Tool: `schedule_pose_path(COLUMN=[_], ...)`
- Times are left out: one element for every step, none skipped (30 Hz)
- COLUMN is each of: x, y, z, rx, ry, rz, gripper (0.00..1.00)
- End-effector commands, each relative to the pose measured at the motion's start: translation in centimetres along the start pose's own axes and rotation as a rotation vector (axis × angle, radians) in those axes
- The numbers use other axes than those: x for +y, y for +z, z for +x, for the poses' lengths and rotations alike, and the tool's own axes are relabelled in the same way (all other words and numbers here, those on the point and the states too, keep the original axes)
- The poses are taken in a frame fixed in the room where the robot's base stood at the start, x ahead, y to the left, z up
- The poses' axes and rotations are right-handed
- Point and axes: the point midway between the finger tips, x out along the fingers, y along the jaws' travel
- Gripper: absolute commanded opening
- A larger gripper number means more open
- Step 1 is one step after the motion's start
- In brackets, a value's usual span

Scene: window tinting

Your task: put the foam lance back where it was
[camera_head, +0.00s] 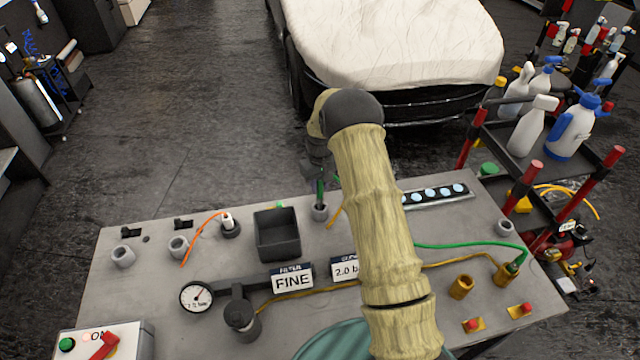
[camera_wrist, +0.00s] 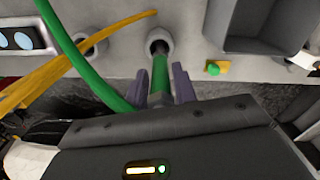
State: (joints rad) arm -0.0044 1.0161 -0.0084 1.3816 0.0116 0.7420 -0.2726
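The foam lance is a green rod (camera_wrist: 159,75) in the wrist view, and its lower part also shows in the head view (camera_head: 320,189). Its tip is at the mouth of a grey round holder (camera_wrist: 158,42) on the bench, which the head view also shows (camera_head: 320,212). How deep it sits is not clear. My gripper (camera_wrist: 162,85) has its two purple-grey fingers close on both sides of the rod and looks shut on it. The upper part of the lance is hidden behind the gripper body. A green hose (camera_wrist: 80,60) runs to the gripper area.
A grey open bin (camera_head: 278,234) stands left of the lance, and a strip with pale round discs (camera_head: 436,195) lies to the right. An orange-yellow hose (camera_wrist: 75,58) passes close to the holder. Signs (camera_head: 292,278), a gauge (camera_head: 196,298) and empty holders (camera_head: 123,256) occupy the bench.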

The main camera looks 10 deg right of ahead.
Motion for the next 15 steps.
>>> schedule_pose_path(x=[0.03,0.04,0.05,0.07,0.08,0.09,0.11,0.12,0.13,0.14,0.15,0.15,0.16,0.17,0.19], y=[0.02,0.03,0.03,0.04,0.04,0.04,0.05,0.05,0.05,0.05,0.05,0.05,0.05,0.03,0.00], z=[-0.02,-0.01,-0.02,-0.02,-0.02,-0.02,-0.02,-0.02,-0.04,-0.07,-0.13,-0.28,-0.43,-0.52,-0.74], rx=[0.000,-0.001,-0.001,-0.001,-0.001,-0.001,-0.001,-0.001,-0.001,-0.001,0.000,0.000,0.000,0.001,0.002], ry=[0.000,0.000,0.000,0.000,0.000,0.000,0.000,0.000,0.000,0.000,0.000,0.000,0.000,0.000,0.000], rz=[0.001,0.001,0.001,0.001,0.001,0.002,0.002,0.002,0.002,0.002,0.002,0.003,0.003,0.003,0.003], gripper=[0.39,0.43,0.43,0.43,0.43,0.43,0.43,0.43,0.43,0.43,0.43,0.43,0.43,0.43,0.43])
